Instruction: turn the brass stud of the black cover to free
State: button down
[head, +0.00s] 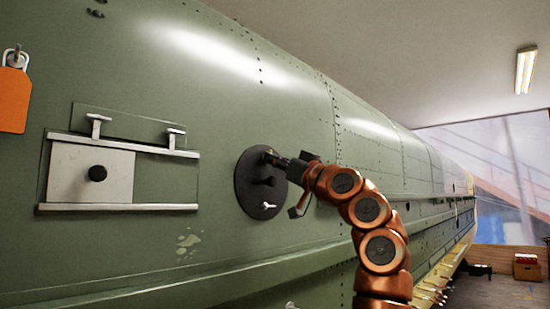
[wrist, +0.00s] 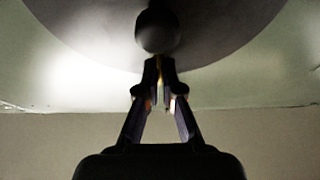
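The black cover (head: 244,196) is a round dark disc on the green fuselage side, with a black knob (head: 265,181) standing out near its middle. In the wrist view the cover (wrist: 85,25) fills the top and the round knob (wrist: 157,32) is just beyond my fingertips. My gripper (head: 272,157) reaches the cover's upper edge from the right. In the wrist view its fingertips (wrist: 159,66) are nearly together, with a thin yellow sliver of the brass stud (wrist: 159,68) between them. The fingers hide most of the stud. A pale wing-shaped fastener (head: 268,206) sits low on the cover.
Left of the cover, a white plate (head: 75,172) with a black knob sits between two rails, with two T-handles (head: 96,125) above. An orange tag (head: 13,98) hangs at far left. A ledge (head: 200,271) runs below.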

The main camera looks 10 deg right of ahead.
dwell(0.4)
jog(key=c, duration=1.3)
grip_release()
jog(key=shift+c, duration=0.2)
jog(key=shift+s, duration=0.1)
jog(key=v, duration=1.1)
jog(key=shift+s+d, duration=0.25)
jog(key=shift+d, duration=0.05)
jog(key=shift+f, duration=0.15)
